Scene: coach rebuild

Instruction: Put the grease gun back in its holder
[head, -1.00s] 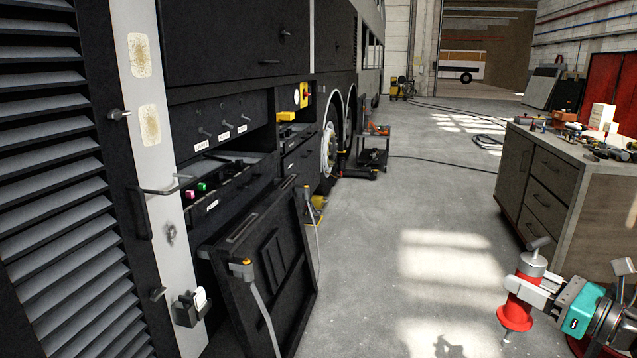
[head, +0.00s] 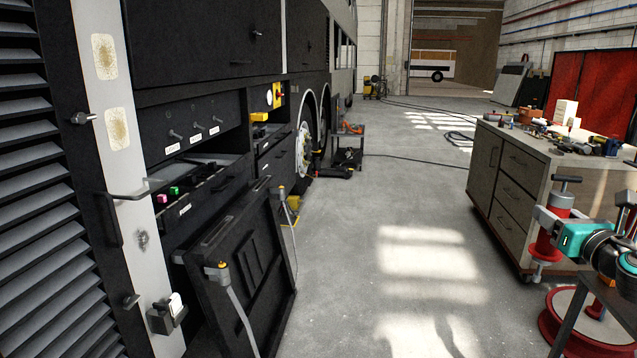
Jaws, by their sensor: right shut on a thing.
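My right gripper (head: 548,217) is at the lower right, shut around a red cylinder with a grey T-handle on top, which looks like the grease gun (head: 550,243). It is held upright, with a red flange and thin metal tip at its lower end, in the air in front of the workbench. I cannot make out a holder for certain. My left gripper is not in view.
A wooden workbench (head: 497,190) with drawers and cluttered tools stands at right. A red-rimmed round base (head: 545,335) is on the floor below the gripper. A black panel (head: 245,275) leans by the coach at left. The middle floor is clear.

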